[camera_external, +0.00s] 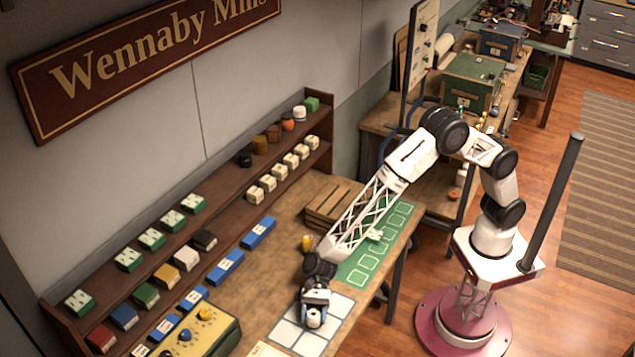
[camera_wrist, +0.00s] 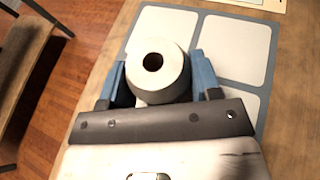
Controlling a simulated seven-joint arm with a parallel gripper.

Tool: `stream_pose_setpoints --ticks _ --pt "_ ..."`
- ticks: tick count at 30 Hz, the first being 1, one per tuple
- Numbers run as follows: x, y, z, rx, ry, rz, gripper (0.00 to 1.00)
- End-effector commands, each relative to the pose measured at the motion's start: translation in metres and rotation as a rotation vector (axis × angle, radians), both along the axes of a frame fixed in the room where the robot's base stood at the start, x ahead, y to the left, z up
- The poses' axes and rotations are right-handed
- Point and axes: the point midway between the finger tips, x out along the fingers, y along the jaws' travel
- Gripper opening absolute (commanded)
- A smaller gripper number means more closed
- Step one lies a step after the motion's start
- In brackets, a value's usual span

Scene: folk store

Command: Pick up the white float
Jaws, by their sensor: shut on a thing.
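The white float (camera_wrist: 172,84) is a round white piece with a dark hole in its top. In the wrist view it sits between the two blue fingers of my gripper (camera_wrist: 160,85), which is shut on it. In the external view my gripper (camera_external: 314,308) is over the mat of white squares (camera_external: 286,333) near the front edge of the table. The float is mostly hidden there by the gripper. I cannot tell whether its bottom touches the mat.
A green mat with outlined squares (camera_external: 362,275) lies to the right, with a small white piece (camera_external: 376,235) on it. A wooden crate (camera_external: 333,206) and a yellow item (camera_external: 306,243) stand behind. A yellow box with knobs (camera_external: 205,335) is at left. Shelves with small boxes line the wall.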

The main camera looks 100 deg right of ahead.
Motion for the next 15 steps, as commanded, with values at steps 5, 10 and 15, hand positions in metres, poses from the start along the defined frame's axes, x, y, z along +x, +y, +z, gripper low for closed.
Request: stream_pose_setpoints --ticks 5,10,15 --pt "-0.003 -0.001 0.021 0.0 0.001 -0.001 0.34" --pt "-0.024 -0.008 0.021 0.0 0.001 0.0 0.34" --pt "-0.048 -0.015 0.025 0.001 0.0 0.0 0.34"
